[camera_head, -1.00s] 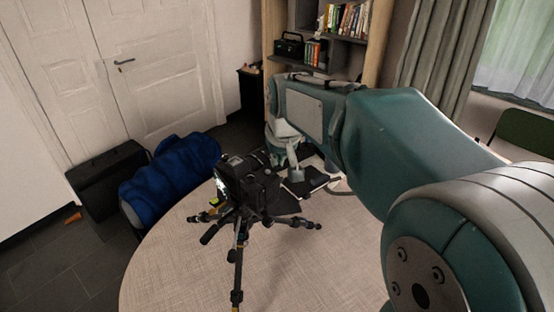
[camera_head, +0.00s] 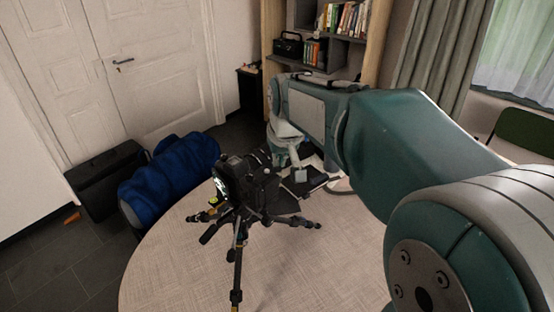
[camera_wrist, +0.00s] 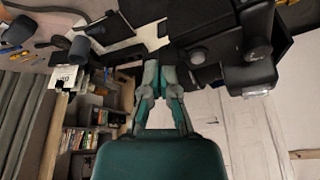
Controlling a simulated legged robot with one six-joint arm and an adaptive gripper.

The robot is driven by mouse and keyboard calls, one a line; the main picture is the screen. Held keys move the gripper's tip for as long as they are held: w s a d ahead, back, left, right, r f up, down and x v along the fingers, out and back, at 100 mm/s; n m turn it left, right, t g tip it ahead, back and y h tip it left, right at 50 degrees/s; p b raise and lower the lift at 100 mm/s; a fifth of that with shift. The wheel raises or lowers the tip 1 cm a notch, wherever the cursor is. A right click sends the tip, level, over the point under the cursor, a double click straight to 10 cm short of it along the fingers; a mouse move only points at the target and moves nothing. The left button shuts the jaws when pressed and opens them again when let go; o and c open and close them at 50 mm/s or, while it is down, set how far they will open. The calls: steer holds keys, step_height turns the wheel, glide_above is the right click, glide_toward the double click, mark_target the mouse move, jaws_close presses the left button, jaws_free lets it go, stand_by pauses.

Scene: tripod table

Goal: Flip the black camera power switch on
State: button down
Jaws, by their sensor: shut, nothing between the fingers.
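The black camera (camera_head: 232,178) sits on a black tripod (camera_head: 237,255) on the round table, with a bright patch on its left side. In the wrist view the camera (camera_wrist: 228,42) fills the upper right, upside down. My gripper (camera_wrist: 159,68) is shut and empty, its fingertips together just left of the camera body in that view. I cannot tell whether the fingertips touch it. In the head view my wrist is behind and right of the camera, and the fingertips are hard to make out. I cannot make out the power switch or its position.
The round table (camera_head: 180,270) is bare at the front. Dark flat items (camera_head: 305,180) lie behind the tripod. Small tools (camera_wrist: 45,44) show in the wrist view. A blue cloth (camera_head: 172,168) and a black case (camera_head: 105,178) are at the left. A bookshelf (camera_head: 345,45) stands behind.

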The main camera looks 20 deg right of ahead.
steer(key=shift+s+d, duration=0.35)
steer(key=shift+d, duration=0.1)
steer(key=v, duration=1)
steer(key=shift+a, duration=0.15)
steer(key=shift+f, duration=0.1)
